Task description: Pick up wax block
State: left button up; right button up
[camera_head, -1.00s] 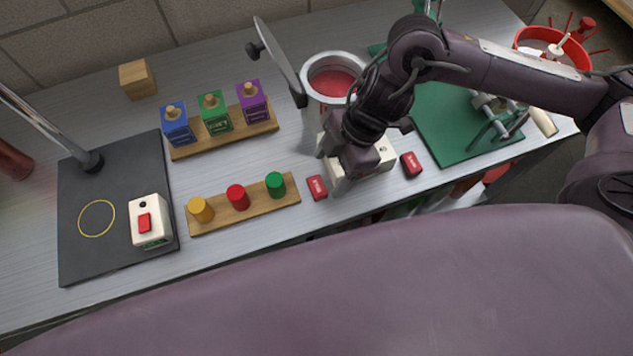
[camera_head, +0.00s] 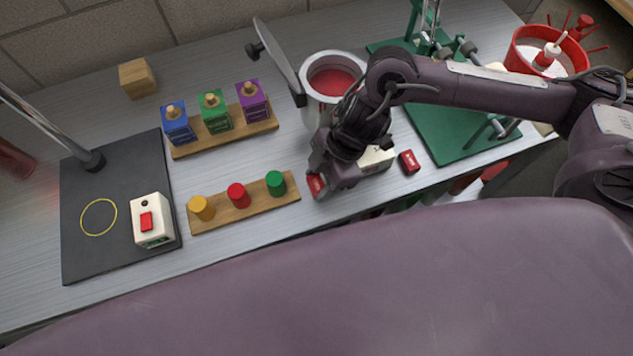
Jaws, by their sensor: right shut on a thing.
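A small red wax block (camera_head: 316,184) with pale lettering lies on the bench right of the rack of coloured stoppers. My right gripper (camera_head: 318,187) is down over it, shut on it, and hides part of it. The block appears to be at bench height; I cannot tell if it is clear of the surface. A second red wax block (camera_head: 409,162) lies farther right, apart from the gripper. My left gripper is not in view.
A white box (camera_head: 377,160) stands behind my right gripper. The wax pot (camera_head: 333,83) is behind it. Left are the stopper rack (camera_head: 219,217), the bottle-block rack (camera_head: 187,151) and a dark mat (camera_head: 90,255) with a switch box (camera_head: 151,221). A green stand (camera_head: 455,145) is right.

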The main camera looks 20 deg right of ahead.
jog(key=shift+r, duration=0.1)
notch_tip(320, 180, up, 20)
jog(key=p, duration=0.2)
dwell(0.4)
dwell(0.7)
